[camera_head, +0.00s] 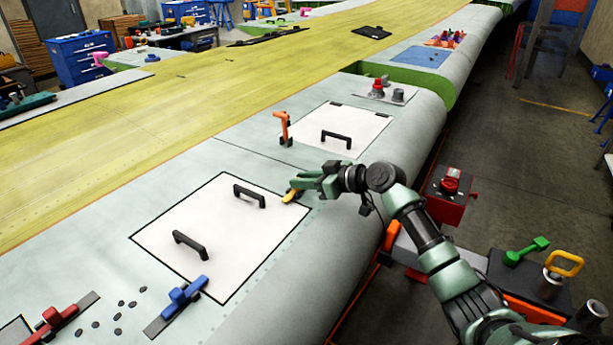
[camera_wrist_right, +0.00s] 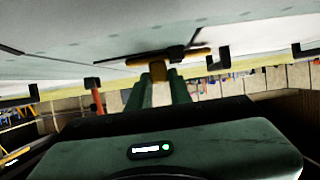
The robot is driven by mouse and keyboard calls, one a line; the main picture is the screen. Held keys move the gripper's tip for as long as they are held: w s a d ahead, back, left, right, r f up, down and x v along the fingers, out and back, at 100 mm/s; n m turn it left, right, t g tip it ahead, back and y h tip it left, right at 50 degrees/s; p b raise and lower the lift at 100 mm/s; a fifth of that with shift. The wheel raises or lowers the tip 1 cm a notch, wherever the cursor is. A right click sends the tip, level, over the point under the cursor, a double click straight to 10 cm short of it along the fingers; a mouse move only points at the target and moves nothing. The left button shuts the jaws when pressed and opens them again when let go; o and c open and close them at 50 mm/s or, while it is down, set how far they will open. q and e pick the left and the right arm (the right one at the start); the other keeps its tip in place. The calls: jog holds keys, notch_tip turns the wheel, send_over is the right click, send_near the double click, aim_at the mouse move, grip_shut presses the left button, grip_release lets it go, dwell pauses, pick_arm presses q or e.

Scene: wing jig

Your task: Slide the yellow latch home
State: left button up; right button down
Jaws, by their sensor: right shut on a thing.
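The yellow latch (camera_head: 291,195) sits at the right edge of a white panel (camera_head: 185,255) on the wing. My right gripper (camera_head: 297,186) reaches in from the right and is shut on the latch. In the right wrist view, the yellow latch (camera_wrist_right: 155,62) lies across the fingertips of my right gripper (camera_wrist_right: 158,80), with its stem between the two fingers. A dark strip shows beside the latch there. The fingers partly hide the latch in the head view. My left gripper is not in view.
The white panel has two black handles (camera_head: 249,195). A blue latch (camera_head: 187,290) and a red latch (camera_head: 52,322) are near the front left. An orange clamp (camera_head: 283,128) stands beyond, near a second white panel (camera_head: 350,118). The wing curves down on the right.

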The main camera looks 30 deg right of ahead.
jog(key=c, duration=1.6)
grip_release()
jog(key=shift+s+a+f, duration=0.1)
jog(key=shift+a+f, duration=0.1)
jog(key=o, duration=0.3)
jog(key=shift+a+r, duration=0.1)
jog(key=shift+r, duration=0.05)
jog(key=shift+s+d, duration=0.15)
jog(key=shift+d, duration=0.05)
jog(key=b+v, duration=0.2)
jog(key=v, duration=0.4)
jog(key=shift+s+b, duration=0.2)
jog(key=shift+b, duration=0.1)
jog(key=shift+s+d+r, duration=0.25)
jog(key=shift+s+r, duration=0.15)
